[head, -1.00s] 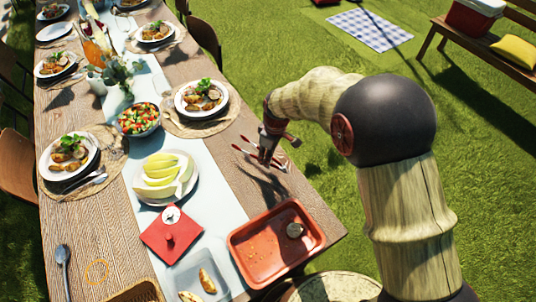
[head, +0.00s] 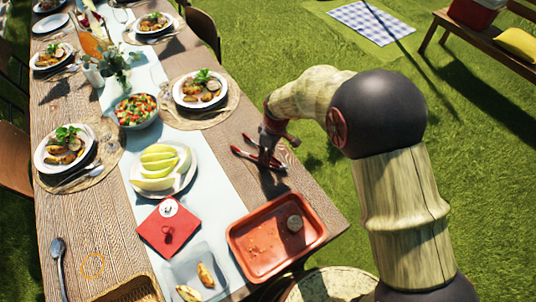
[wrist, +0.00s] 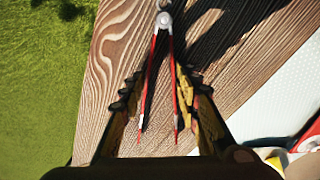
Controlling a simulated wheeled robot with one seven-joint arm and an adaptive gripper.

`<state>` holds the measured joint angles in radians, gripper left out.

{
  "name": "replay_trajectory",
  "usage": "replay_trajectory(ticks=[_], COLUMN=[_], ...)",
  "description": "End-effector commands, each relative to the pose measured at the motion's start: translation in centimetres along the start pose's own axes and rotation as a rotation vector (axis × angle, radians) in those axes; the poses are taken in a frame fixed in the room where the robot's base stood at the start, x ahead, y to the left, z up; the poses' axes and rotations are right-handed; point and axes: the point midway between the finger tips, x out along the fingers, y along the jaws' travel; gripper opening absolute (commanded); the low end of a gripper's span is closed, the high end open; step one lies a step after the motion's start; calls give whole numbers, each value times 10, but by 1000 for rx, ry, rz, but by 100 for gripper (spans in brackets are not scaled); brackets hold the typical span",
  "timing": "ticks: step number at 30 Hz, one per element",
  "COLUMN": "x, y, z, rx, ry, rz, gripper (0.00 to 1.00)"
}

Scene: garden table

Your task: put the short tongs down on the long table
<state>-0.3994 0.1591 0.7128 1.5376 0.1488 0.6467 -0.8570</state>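The short tongs (wrist: 154,80) have red arms and a silver pivot end. In the wrist view they lie over the wooden top between my gripper's two fingers, with a gap at the left finger and the right finger close beside one arm. In the head view the tongs (head: 243,154) are on the right part of the long table (head: 310,195), partly hidden by my gripper (head: 268,158). They appear to rest on the wood. My gripper (wrist: 158,85) looks open around them.
A red-orange tray (head: 262,262) with a small round item stands nearer me. A plate of melon slices (head: 190,170) is to the left, and a dinner plate (head: 200,92) is behind. The table's right edge is close, with grass beyond.

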Motion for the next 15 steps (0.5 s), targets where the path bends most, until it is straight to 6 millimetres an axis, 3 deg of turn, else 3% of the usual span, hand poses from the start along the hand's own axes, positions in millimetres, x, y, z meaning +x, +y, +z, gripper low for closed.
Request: replay_trajectory(ticks=[8,15], x=[0,0], y=[0,0], z=[0,0], rx=[0,0], ry=[0,0], rz=[0,0], gripper=[47,47])
